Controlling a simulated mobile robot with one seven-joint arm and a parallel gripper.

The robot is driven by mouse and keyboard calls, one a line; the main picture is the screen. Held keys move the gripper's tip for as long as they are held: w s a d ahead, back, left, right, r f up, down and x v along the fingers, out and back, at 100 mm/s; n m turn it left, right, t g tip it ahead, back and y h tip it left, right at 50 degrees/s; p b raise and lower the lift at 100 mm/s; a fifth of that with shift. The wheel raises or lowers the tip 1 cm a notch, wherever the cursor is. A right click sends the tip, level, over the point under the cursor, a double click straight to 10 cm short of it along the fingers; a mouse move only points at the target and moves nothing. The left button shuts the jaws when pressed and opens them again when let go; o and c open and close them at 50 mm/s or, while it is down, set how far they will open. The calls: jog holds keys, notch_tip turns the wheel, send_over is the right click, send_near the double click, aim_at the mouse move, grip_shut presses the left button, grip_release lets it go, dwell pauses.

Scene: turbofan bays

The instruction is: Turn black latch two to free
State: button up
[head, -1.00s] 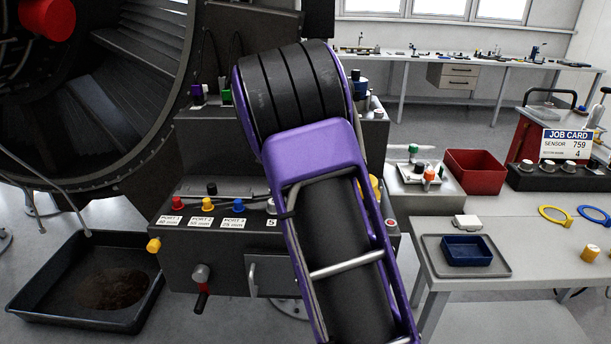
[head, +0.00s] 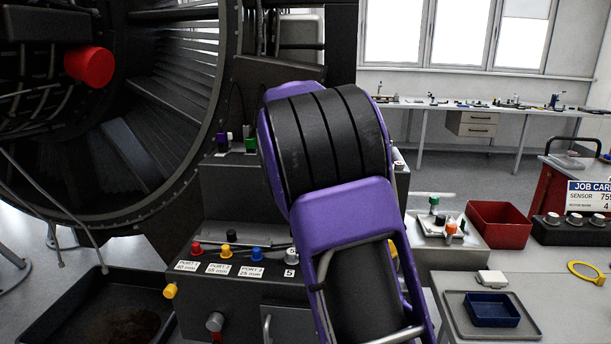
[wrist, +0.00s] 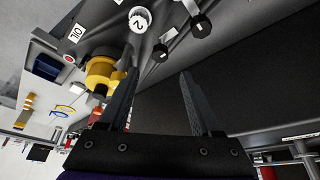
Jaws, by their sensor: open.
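My gripper (wrist: 158,75) is open and empty in the wrist view, its two dark fingers apart. Two black knobs show beyond the fingertips: an upper one (wrist: 201,26) and a lower one (wrist: 160,53), each with a small white mark. A white round piece marked 2 (wrist: 140,19) is left of them; I cannot tell which black knob it labels. A yellow fitting (wrist: 102,72) is beside the left finger. In the head view my purple arm hides the gripper and the knobs.
The grey port block (head: 215,300) carries red, yellow and blue caps. The turbofan (head: 150,160) stands behind at left, and a black drip tray (head: 70,325) lies on the floor. To the right are a red bin (head: 499,226) and a blue tray (head: 492,310).

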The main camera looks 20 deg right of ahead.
jog(key=v, duration=0.9)
jog(key=shift+r+p, duration=0.15)
jog(key=shift+p, duration=0.25)
jog(key=shift+a, duration=0.15)
